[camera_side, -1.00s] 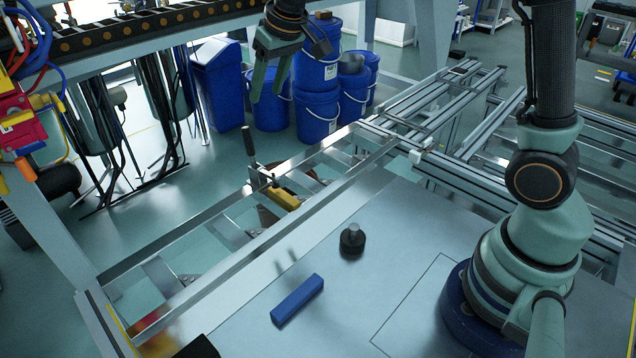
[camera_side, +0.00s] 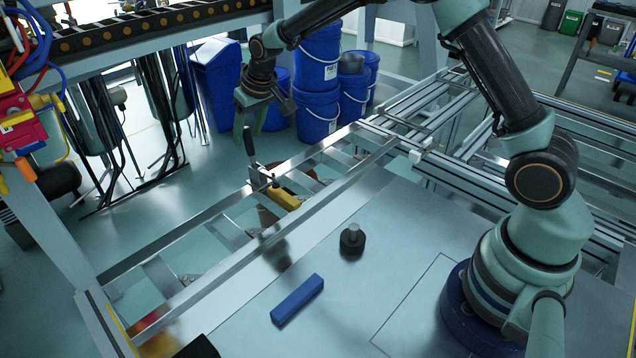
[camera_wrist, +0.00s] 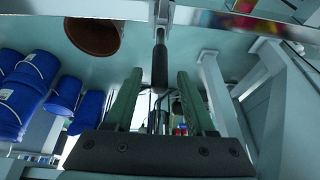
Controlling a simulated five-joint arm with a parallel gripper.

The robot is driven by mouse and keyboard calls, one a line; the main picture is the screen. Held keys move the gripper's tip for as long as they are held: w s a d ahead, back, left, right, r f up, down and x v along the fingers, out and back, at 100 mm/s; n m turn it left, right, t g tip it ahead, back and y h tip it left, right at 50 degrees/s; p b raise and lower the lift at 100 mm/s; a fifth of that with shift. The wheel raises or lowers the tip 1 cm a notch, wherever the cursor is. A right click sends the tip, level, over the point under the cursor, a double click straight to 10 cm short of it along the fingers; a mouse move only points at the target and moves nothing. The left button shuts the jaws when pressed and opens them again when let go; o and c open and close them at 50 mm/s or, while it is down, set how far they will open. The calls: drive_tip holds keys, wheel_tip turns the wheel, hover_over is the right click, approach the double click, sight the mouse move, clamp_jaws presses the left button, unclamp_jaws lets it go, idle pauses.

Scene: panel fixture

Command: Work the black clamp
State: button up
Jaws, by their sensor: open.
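The black clamp (camera_side: 248,142) stands on the metal rail in the side view, its handle upright. Its metal body (camera_side: 262,178) sits on the rail beside a yellow block (camera_side: 286,199). My gripper (camera_side: 250,128) is at the top of the handle, fingers pointing down. In the wrist view the black handle (camera_wrist: 160,66) lies between the two green fingers of my gripper (camera_wrist: 160,78), with gaps on both sides. The fingers are open and hold nothing. The side view does not show clearly how far the handle reaches between them.
A blue bar (camera_side: 298,299) and a black knob-like part (camera_side: 352,240) lie on the grey table (camera_side: 400,235). Blue buckets (camera_side: 317,115) and a blue bin (camera_side: 216,85) stand behind the rail.

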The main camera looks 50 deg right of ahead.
drive_tip(key=shift+x, duration=0.85)
clamp_jaws()
drive_tip(key=shift+d+r, duration=0.1)
idle(0.8)
